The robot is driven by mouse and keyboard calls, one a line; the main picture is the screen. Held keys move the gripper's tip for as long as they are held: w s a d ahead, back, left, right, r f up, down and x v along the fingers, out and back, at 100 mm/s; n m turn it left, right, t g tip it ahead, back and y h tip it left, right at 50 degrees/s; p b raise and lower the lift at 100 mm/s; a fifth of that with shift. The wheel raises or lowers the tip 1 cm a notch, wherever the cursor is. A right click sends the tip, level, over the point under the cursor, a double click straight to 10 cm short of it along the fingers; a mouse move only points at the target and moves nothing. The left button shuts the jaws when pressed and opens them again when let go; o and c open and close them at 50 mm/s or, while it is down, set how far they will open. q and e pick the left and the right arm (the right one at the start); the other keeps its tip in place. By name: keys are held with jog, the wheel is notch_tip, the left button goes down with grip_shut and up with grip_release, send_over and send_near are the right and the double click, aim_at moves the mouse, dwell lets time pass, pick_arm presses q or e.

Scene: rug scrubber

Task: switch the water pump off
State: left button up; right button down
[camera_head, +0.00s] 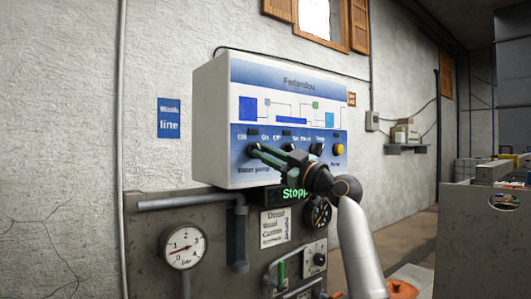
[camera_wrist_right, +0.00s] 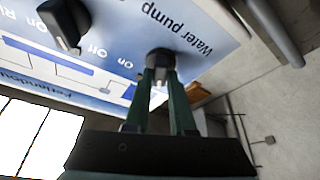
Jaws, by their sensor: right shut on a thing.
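The white and blue control panel (camera_head: 289,70) hangs on the wall, with a row of knobs along its lower blue band. The water pump knob (camera_wrist_right: 160,57) is the leftmost one in the head view, above the "Water pump" label. My right gripper (camera_head: 257,151) reaches in from the right and its green fingers are shut on this knob. In the right wrist view the fingertips (camera_wrist_right: 161,74) sit on both sides of the knob. "On" and "Off" are printed near it, but I cannot tell which its pointer faces. My left gripper is not in view.
Another black knob (camera_wrist_right: 65,24) sits beside it on the panel. A yellow button (camera_head: 338,150) is at the panel's right. Below are a green "Stop" display (camera_head: 293,194), a round gauge (camera_head: 183,246), grey pipes and a handwheel (camera_head: 319,213).

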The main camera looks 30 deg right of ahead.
jog(key=shift+n, duration=0.4)
jog(key=c, duration=0.8)
grip_release()
jog(key=shift+o, duration=0.2)
jog(key=b+v, duration=0.4)
jog(key=v, duration=0.8)
jog(key=shift+s+b, duration=0.25)
jog(key=shift+b, duration=0.05)
jog(key=shift+s+d, duration=0.1)
jog(key=shift+d, duration=0.05)
